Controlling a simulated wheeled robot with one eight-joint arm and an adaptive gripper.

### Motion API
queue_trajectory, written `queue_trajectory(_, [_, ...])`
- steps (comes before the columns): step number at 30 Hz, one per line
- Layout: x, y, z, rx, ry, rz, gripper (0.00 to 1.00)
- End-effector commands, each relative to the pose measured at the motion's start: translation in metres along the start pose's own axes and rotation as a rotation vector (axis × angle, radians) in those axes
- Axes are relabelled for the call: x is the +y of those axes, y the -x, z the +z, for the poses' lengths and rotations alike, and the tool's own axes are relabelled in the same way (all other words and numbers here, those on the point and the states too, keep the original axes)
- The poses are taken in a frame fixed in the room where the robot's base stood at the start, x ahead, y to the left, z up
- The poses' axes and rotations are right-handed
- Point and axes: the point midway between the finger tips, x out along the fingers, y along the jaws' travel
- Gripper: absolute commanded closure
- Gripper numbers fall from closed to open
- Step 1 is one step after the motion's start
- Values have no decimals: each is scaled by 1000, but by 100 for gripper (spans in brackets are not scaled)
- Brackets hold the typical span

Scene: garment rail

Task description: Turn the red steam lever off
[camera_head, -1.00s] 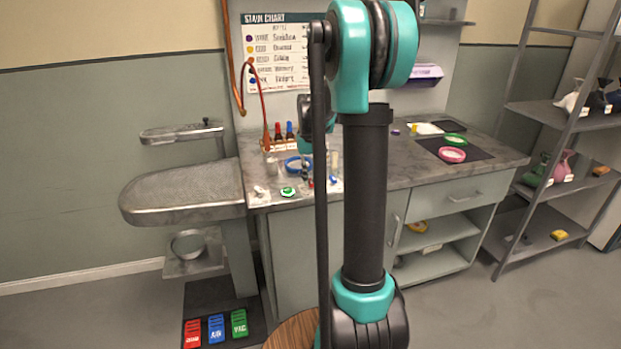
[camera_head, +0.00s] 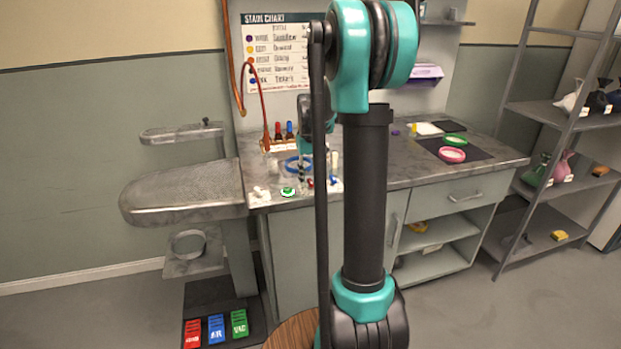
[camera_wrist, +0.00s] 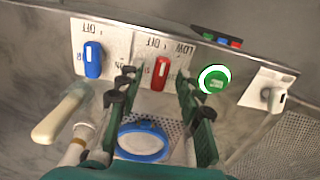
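The red steam lever (camera_wrist: 160,73) is on a white plate with printed OFF and LOW labels in the wrist view. Its handle runs nearly up and down in the picture. My gripper (camera_wrist: 155,82) is open, with its dark green fingers on either side of the red lever. I cannot tell whether a finger touches it. In the head view my gripper (camera_head: 305,172) is over the worktop's front left part, largely hidden by my arm.
A blue lever (camera_wrist: 92,59) stands left of the red one, and a green round button (camera_wrist: 214,79) to its right. A blue ring (camera_wrist: 143,142) lies on the worktop beyond. An ironing board (camera_head: 180,190) stands left; red, blue and green pedals (camera_head: 216,328) are on the floor.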

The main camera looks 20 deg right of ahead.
Motion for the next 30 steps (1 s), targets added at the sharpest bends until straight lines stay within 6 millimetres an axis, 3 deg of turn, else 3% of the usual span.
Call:
queue_trajectory(8, [0,12,0,0,0,0,64])
queue_trajectory(21, [0,95,0,0,0,0,64])
queue_trajectory(30, [0,119,0,0,0,0,64])
